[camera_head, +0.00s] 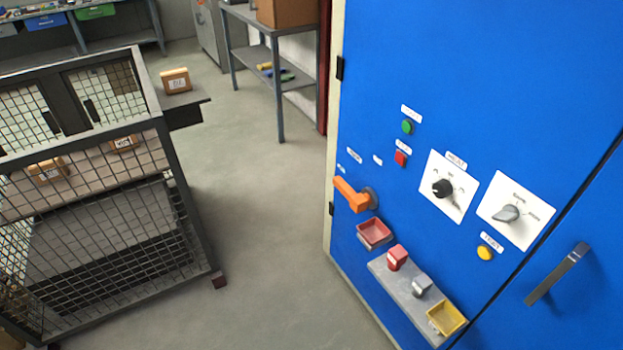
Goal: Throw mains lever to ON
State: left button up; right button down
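The mains lever is most likely the orange handle (351,194) on the left part of the blue cabinet door (450,60). It sticks out to the left from a dark round hub and slants slightly up toward its free end. Small white labels sit above it, too small to read. Neither of my grippers shows in the head view, and nothing is touching the handle.
Above the handle are a green button (407,127) and a red button (401,158); to its right, a black knob (442,188) and a grey selector (507,214). Below are a red tray (374,233) and a grey shelf (404,293). A mesh cage (168,165) stands left; floor between is clear.

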aim_at(349, 193)
jog(key=i+j+u, duration=0.1)
jog(key=i+j, duration=0.25)
jog(key=i, duration=0.15)
jog(key=i+j, duration=0.35)
jog(key=i, duration=0.15)
jog(key=u, duration=0.05)
